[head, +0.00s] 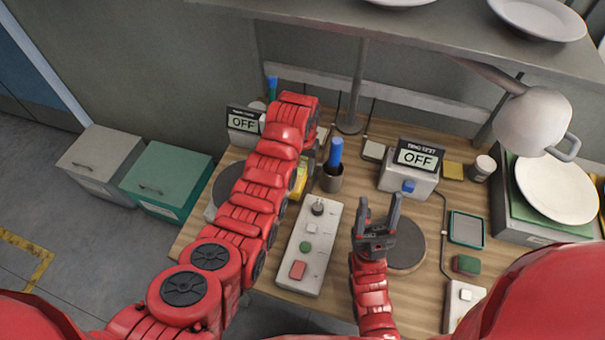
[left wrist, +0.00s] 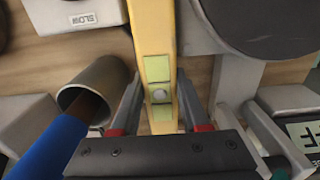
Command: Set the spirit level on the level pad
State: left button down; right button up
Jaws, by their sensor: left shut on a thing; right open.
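The yellow spirit level (head: 300,178) shows partly beside my left arm, behind the control panel; the rest is hidden by the arm. In the left wrist view the level (left wrist: 158,70), with light green windows, runs upright in the picture between the fingers. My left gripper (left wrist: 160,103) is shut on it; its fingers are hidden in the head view. My right gripper (head: 380,205) is open and empty over the round dark disc (head: 405,247). I cannot tell which surface is the level pad; a dark framed square pad (head: 466,228) lies at the right.
A cup (head: 332,181) with a blue-handled tool (head: 336,151) stands close to the left gripper. The control panel (head: 307,255) lies between the arms. Two OFF displays, a lamp (head: 532,120) and a plate (head: 557,190) are around. A shelf (head: 430,35) overhangs the back.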

pick_arm(q)
jog(key=shift+w+f+b, duration=0.15)
jog(key=shift+f+b, duration=0.35)
jog(key=shift+f, duration=1.4)
jog(key=shift+f, duration=0.2)
jog(key=shift+c, duration=2)
grip_release()
jog(key=shift+r, duration=0.1)
